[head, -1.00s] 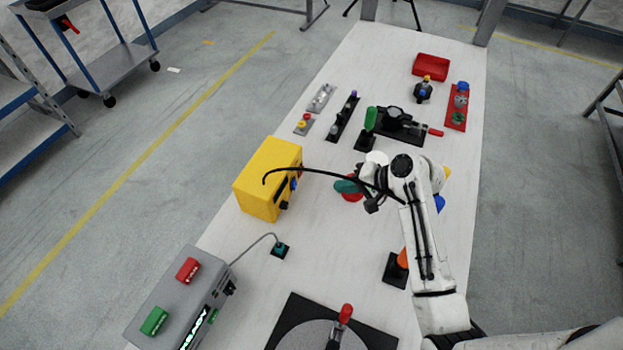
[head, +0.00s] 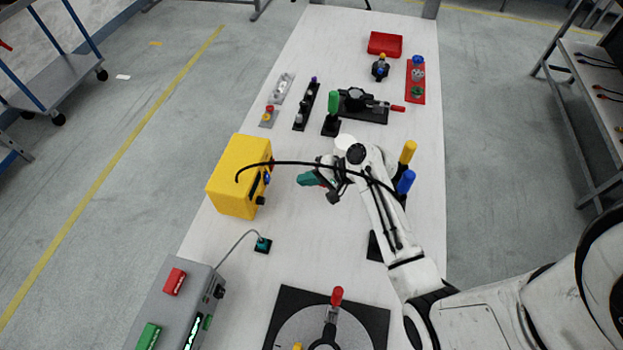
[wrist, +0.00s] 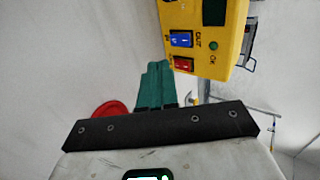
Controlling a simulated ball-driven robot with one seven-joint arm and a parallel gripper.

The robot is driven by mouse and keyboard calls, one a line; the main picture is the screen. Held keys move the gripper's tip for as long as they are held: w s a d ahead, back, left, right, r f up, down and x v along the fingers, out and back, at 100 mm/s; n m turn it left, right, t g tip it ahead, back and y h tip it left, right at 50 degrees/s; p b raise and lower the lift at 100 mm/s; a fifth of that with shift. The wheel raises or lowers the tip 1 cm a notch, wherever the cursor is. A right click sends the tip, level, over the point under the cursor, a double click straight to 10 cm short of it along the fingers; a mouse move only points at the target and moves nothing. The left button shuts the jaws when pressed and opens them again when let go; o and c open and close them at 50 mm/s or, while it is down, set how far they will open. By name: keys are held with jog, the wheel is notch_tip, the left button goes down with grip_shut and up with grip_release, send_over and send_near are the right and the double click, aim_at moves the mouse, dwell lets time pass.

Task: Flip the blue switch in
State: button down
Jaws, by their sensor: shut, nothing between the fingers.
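The yellow box (head: 238,180) stands near the left edge of the table, left of my gripper. In the wrist view its yellow panel (wrist: 222,65) carries a blue rocker switch (wrist: 181,39) with a red rocker switch (wrist: 184,65) just below it. The blue switch also shows small on the box's right side in the head view (head: 267,180). My gripper (head: 301,179) has teal fingers, pressed together and empty. The fingers point at the box with a gap between. In the wrist view the shut fingers (wrist: 153,68) are left of and below the blue switch. The switch's exact tilt is unclear.
A black cable arches over the box and arm. Right of the switches, the panel has a green button (wrist: 213,45). A teal-plugged black base (head: 263,245) and grey control box (head: 172,305) are nearer me. A green-handled lever (head: 333,108) stands behind; yellow (head: 408,152) and blue handles (head: 405,182) are right.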

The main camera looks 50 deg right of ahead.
aim_at(268, 180)
jog(key=b+x, duration=0.2)
jog(key=x, duration=0.2)
jog(key=b+x, duration=0.3)
jog(key=shift+w+a, duration=0.25)
jog(key=shift+w, duration=0.25)
jog(key=shift+w+a+r+b, duration=0.1)
jog(key=shift+w+a+b, duration=0.2)
jog(key=shift+w, duration=0.5)
jog(key=shift+b, duration=0.3)
jog(key=shift+w+a, duration=0.1)
jog(key=shift+w, duration=0.05)
jog(key=shift+r+t, duration=0.1)
jog(key=shift+t, duration=0.2)
jog(key=shift+r+p, duration=0.7)
jog(key=shift+p, duration=0.2)
